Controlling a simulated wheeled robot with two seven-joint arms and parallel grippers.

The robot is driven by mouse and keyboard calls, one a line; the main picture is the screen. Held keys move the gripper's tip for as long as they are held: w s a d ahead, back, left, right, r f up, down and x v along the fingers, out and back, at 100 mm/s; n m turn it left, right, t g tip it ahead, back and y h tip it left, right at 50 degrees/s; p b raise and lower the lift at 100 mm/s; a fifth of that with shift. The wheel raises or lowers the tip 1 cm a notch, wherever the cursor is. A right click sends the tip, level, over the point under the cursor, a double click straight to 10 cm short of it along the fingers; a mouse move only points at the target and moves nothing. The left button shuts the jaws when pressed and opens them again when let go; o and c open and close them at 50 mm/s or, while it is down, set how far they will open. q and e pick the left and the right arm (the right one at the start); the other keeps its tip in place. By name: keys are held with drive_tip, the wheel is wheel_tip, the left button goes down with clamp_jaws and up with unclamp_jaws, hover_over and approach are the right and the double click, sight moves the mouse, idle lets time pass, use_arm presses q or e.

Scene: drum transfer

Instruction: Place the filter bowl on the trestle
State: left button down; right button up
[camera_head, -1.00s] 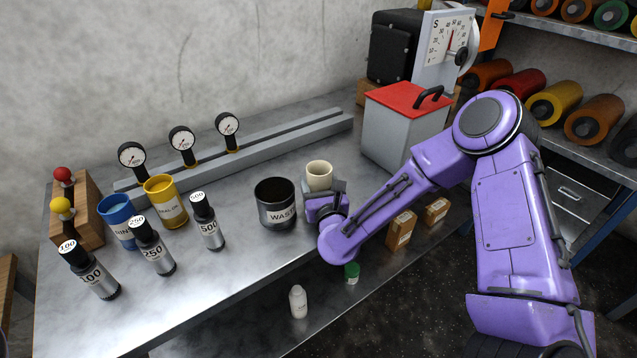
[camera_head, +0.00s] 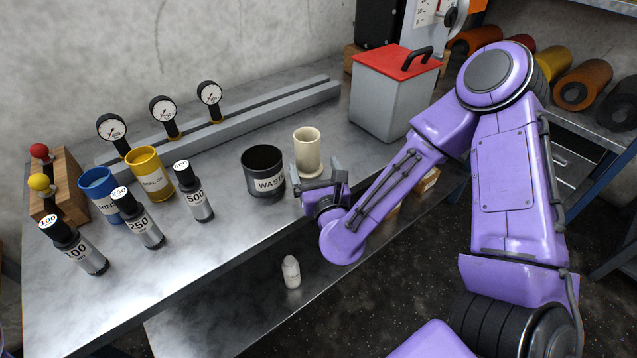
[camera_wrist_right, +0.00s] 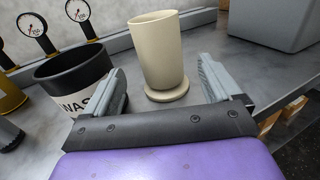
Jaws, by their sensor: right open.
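A cream cup-shaped vessel with a round foot (camera_head: 308,153), which I take for the filter bowl, stands upright on the metal bench. It shows large in the right wrist view (camera_wrist_right: 158,50). My right gripper (camera_head: 316,174) is open and empty on the near side of the cup. In the wrist view the gripper's fingers (camera_wrist_right: 160,68) point toward the cup, one to each side, with the cup just beyond them. Two long grey bars (camera_head: 290,102) lie at the back of the bench; I cannot tell whether they are the trestle. My left gripper is not in view.
A black WASTE bin (camera_head: 264,172) stands close left of the cup. A grey box with a red lid (camera_head: 391,100) stands back right. The front middle bench is clear.

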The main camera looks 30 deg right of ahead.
drive_tip(key=shift+v, duration=1.25)
drive_tip(key=shift+s+a+r+p, duration=0.25)
drive_tip(key=shift+s+p, duration=0.15)
drive_tip(key=shift+p, duration=0.3)
drive_tip(key=shift+s+a+f, duration=0.1)
drive_tip(key=shift+s+f, duration=0.1)
drive_tip(key=shift+s, duration=0.3)
